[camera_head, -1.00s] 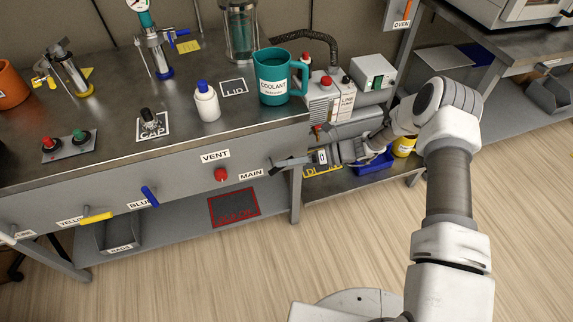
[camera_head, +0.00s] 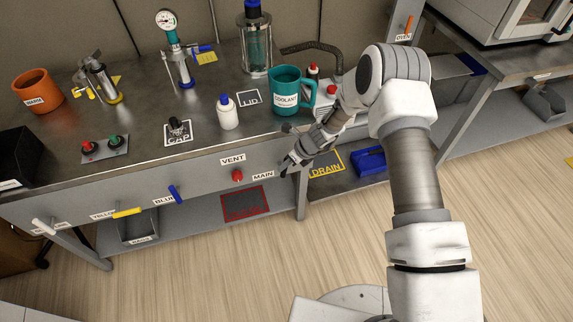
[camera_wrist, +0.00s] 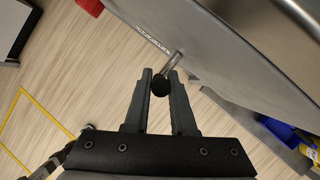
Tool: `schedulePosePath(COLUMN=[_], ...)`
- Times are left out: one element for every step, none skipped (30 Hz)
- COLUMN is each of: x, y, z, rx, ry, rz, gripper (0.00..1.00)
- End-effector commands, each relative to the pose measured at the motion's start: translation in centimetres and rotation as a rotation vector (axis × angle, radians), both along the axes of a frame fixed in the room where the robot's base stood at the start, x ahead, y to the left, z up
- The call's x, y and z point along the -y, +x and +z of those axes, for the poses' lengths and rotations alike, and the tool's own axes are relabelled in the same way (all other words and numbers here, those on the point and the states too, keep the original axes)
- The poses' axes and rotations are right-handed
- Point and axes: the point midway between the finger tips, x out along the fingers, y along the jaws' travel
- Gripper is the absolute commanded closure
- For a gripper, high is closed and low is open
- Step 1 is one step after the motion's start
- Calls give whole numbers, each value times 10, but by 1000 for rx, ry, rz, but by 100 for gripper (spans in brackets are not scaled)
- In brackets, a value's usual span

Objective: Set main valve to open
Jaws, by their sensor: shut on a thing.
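The MAIN label (camera_head: 263,176) is on the front panel of the workbench, and the main valve handle beside it is mostly hidden by my gripper in the head view. In the wrist view the handle is a metal rod (camera_wrist: 172,61) with a round black knob (camera_wrist: 160,85), coming out of the grey panel. My gripper (camera_head: 287,166) is at the panel, right of the MAIN label. In the wrist view my gripper (camera_wrist: 162,75) has its two fingers on either side of the knob and is shut on it.
The red VENT knob (camera_head: 237,175) is close by on the left. Blue (camera_head: 174,195) and yellow (camera_head: 127,212) handles are farther left. A teal coolant mug (camera_head: 287,93) stands on the bench above. A blue tray (camera_head: 369,161) is on the lower shelf. The floor in front is clear.

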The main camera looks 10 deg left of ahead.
Motion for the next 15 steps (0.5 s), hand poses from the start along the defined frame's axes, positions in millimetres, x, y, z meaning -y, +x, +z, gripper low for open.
schedulePosePath(x=[-2, -3, -3, -4, -4, -5, -5, -6, -6, -6, -6, -7, -7, -7, -7], y=[2, 2, 3, 3, 4, 4, 5, 5, 5, 6, 6, 6, 6, 6, 6], z=[4, 4, 4, 4, 4, 3, 3, 3, 3, 3, 3, 3, 2, 2, 2], rx=[17, 25, 35, 42, 48, 57, 62, 67, 73, 77, 81, 85, 87, 89, 92], ry=[-24, -37, -54, -66, -77, -91, -100, -107, -117, -125, -130, -136, -140, -143, -147], rz=[2, 2, 2, 3, 2, 3, 4, 3, 2, 2, 2, 2, 1, 1, 0], gripper=[100, 100, 100, 100, 100, 100, 100, 100, 100, 100, 100, 100, 100, 100, 100])
